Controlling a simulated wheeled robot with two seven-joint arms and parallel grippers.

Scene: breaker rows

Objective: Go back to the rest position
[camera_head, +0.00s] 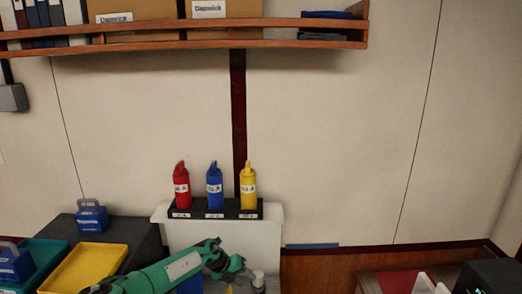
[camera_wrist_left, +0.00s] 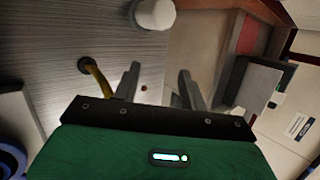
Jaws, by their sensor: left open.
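My left arm comes in from the lower left, below and in front of the row, apart from the three units. My left gripper (camera_wrist_left: 159,80) shows in the left wrist view with its two grey fingers spread and nothing between them. My right gripper is not in view.
A wooden shelf (camera_head: 245,40) hangs above. In the left wrist view, a white knob (camera_wrist_left: 154,13) and a yellow curved piece (camera_wrist_left: 96,78) lie beyond the fingers.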

